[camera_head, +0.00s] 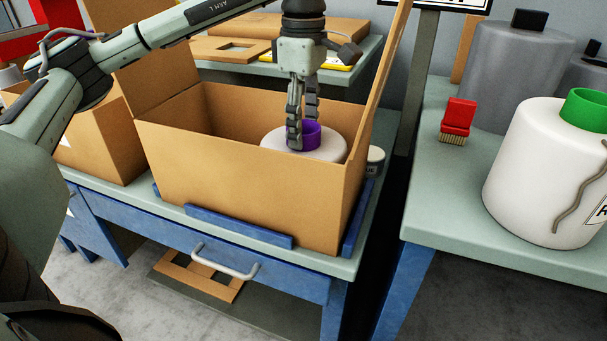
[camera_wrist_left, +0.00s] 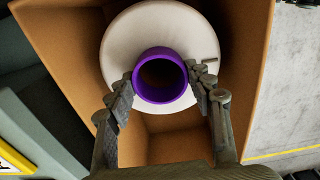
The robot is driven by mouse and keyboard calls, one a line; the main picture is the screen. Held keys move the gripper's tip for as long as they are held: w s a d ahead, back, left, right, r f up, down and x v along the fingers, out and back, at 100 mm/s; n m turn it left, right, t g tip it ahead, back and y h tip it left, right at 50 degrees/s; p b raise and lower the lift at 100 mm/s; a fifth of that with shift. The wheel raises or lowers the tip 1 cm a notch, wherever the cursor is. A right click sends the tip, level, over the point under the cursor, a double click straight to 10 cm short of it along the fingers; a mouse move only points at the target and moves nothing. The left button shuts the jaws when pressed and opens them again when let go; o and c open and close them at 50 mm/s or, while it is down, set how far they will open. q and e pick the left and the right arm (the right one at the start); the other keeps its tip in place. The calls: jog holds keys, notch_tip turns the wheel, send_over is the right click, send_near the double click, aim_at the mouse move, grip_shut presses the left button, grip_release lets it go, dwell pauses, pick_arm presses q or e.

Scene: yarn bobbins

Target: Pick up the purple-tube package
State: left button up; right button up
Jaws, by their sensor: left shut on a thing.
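The purple-tube package is a white yarn bobbin (camera_head: 275,139) with a purple tube (camera_head: 311,134) standing up from its middle. It is inside an open cardboard box (camera_head: 240,175), and the box's front wall hides its lower part. In the left wrist view the white bobbin (camera_wrist_left: 120,50) and the purple tube (camera_wrist_left: 160,102) show from above, with the tube between the fingers. My left gripper (camera_head: 300,140) points down from above and is shut on the purple tube; its fingers (camera_wrist_left: 162,90) sit on either side of the tube's rim. My right gripper is in neither view.
The box stands on a blue workbench (camera_head: 382,205) with blue guide strips. A small jar (camera_head: 375,160) stands beside the box. On the right table are a green-tube white bobbin (camera_head: 530,165), a red brush (camera_head: 457,117) and a grey bobbin (camera_head: 510,65). The box's raised flaps border the opening.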

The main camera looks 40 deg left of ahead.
pick_arm(q)
grip_shut()
jog(key=shift+r, duration=0.1)
jog(key=shift+r, duration=0.1)
jog(key=shift+r, duration=0.2)
notch_tip(320, 180, up, 17)
jog(key=p, duration=0.5)
jog(key=shift+r+p, duration=0.2)
jog(key=shift+p, duration=0.2)
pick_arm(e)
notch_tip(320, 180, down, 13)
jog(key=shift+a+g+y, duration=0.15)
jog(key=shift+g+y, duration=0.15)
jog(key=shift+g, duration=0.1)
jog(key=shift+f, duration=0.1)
pick_arm(q)
jog(key=shift+r, duration=0.1)
